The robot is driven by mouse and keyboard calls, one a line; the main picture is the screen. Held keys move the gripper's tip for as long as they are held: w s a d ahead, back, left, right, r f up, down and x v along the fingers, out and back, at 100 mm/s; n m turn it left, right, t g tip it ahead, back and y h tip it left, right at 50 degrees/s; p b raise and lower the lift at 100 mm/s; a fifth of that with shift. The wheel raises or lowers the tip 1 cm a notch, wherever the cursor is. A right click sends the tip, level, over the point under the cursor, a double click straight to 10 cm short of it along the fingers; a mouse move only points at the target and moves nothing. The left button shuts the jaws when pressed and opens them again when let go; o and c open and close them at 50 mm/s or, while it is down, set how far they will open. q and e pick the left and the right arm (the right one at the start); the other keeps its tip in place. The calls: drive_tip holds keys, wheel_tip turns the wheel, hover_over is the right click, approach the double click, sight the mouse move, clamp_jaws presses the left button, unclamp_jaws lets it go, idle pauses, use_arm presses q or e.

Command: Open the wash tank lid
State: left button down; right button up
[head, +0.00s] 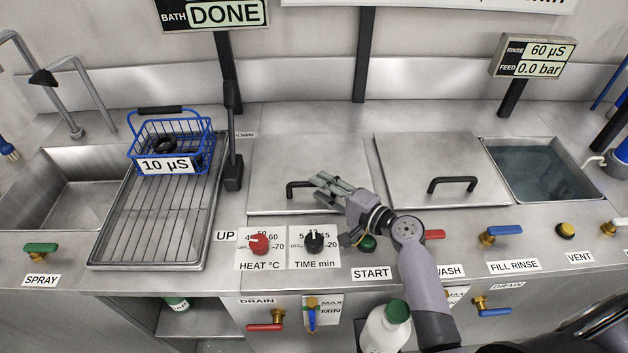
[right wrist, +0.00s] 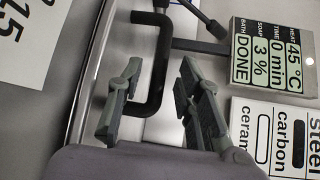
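A flat steel lid (head: 275,150) with a black bar handle (head: 300,187) lies shut behind the heat and time dials; I take it for the wash tank lid. My right gripper (head: 328,185) is at the right part of that handle, its fingers pointing left. In the right wrist view its fingers (right wrist: 158,95) stand apart, and the black handle (right wrist: 153,62) shows in the gap between them. I cannot tell whether either finger touches it. The tank's inside is hidden. My left gripper is not in view.
A second steel lid (head: 425,160) with a black handle lies to the right, beside an open tank of water (head: 538,168). A blue basket (head: 172,140) sits on the draining rack (head: 150,215) at left. A green-capped bottle (head: 388,328) stands below my right arm.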

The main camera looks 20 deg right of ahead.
drive_tip(key=shift+x, duration=1.65)
clamp_jaws()
